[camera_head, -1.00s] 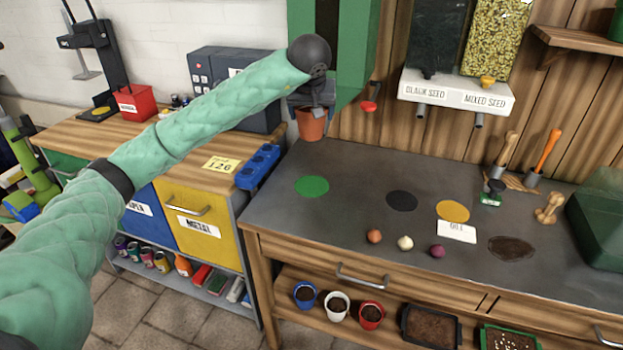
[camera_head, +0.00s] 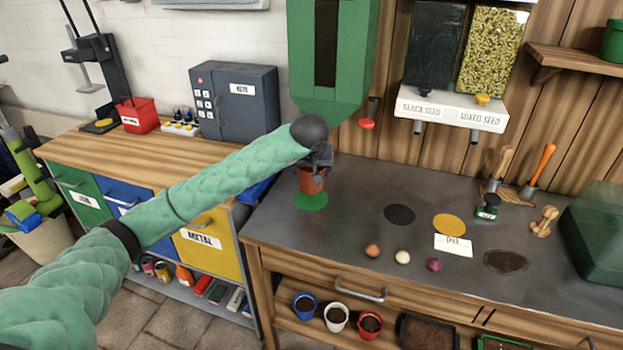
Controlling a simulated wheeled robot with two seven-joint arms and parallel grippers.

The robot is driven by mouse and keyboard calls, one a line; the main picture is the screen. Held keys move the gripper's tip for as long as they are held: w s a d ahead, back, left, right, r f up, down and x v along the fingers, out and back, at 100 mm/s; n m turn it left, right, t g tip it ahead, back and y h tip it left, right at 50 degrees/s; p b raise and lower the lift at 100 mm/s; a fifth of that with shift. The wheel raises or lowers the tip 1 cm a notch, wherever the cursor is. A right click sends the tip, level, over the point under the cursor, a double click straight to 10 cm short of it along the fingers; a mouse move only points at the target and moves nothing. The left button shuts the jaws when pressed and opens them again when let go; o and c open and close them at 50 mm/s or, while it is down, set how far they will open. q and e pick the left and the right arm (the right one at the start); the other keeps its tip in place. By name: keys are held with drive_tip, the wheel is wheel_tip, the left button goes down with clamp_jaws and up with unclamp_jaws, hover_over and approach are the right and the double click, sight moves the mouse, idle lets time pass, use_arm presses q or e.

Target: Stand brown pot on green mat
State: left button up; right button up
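The brown pot (camera_head: 312,181) is in the fingers of my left gripper (camera_head: 317,164), which grips it near its rim and partly hides its top. The pot is upright over the back part of the round green mat (camera_head: 311,203) on the grey bench top. The mat's front part shows below the pot. I cannot tell whether the pot's base touches the mat or is slightly above it. My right gripper is not in view.
A green dispenser (camera_head: 333,60) with a red handle (camera_head: 367,124) hangs just behind the gripper. A black mat (camera_head: 399,214) and a yellow mat (camera_head: 449,224) lie to the right. Several bulbs, including a white one (camera_head: 402,257), lie near the front edge.

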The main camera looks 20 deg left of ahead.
use_arm(q)
wheel_tip(320, 180, down, 3)
drive_tip(key=shift+r+p, duration=0.1)
drive_tip(key=shift+p, duration=0.3)
drive_tip(key=shift+f, duration=0.6)
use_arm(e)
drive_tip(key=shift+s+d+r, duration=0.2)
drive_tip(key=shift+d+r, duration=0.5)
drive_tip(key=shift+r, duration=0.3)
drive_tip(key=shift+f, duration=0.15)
use_arm(q)
drive_tip(key=shift+f, duration=0.1)
drive_tip(key=o, duration=1)
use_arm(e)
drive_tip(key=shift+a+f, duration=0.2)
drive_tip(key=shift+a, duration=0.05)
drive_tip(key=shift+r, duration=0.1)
